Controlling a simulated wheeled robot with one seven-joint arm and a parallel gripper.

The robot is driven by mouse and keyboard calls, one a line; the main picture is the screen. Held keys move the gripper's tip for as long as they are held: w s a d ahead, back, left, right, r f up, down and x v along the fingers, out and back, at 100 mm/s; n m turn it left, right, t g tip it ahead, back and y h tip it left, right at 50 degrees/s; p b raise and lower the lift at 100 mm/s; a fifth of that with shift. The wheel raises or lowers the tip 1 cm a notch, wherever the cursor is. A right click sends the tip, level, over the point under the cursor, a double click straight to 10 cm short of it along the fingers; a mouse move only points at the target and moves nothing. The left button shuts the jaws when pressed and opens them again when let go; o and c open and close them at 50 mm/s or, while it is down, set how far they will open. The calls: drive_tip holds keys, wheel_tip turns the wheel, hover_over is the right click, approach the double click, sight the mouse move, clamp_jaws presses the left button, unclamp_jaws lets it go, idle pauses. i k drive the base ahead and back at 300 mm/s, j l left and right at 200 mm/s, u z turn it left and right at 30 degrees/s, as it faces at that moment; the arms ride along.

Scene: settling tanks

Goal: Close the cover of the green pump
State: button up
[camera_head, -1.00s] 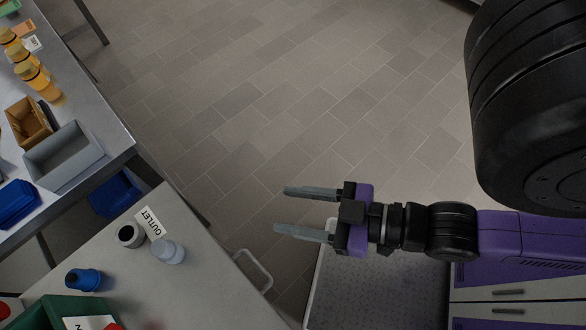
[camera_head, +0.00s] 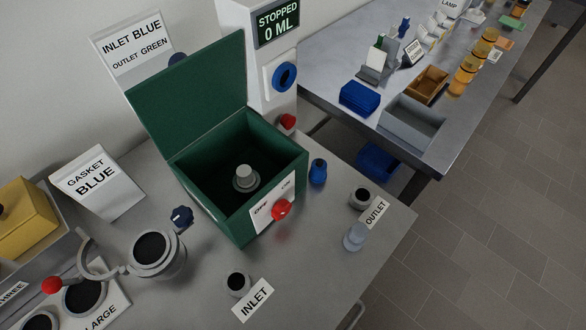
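The green pump (camera_head: 222,210) is an open-topped green box on the grey bench. Its cover (camera_head: 190,95) stands up open at the back, tilted back a little. Inside the dark box is a pale round fitting (camera_head: 244,178). A white label and a red knob (camera_head: 281,209) are on its front face. My gripper is out of the current head view, so its distance from the cover does not show.
INLET port (camera_head: 238,283) and OUTLET port (camera_head: 361,197) sit in front and right. A blue bottle (camera_head: 318,171) and a clear bottle (camera_head: 355,237) stand right of the pump. A display post reading STOPPED 0 ML (camera_head: 271,70) is behind. Left is a GASKET BLUE sign (camera_head: 98,184).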

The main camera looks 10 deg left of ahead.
sight(177, 105)
drive_tip(key=l+u, duration=0.3)
drive_tip(key=u, duration=0.15)
drive_tip(key=l+u, duration=0.7)
drive_tip(key=u, duration=0.2)
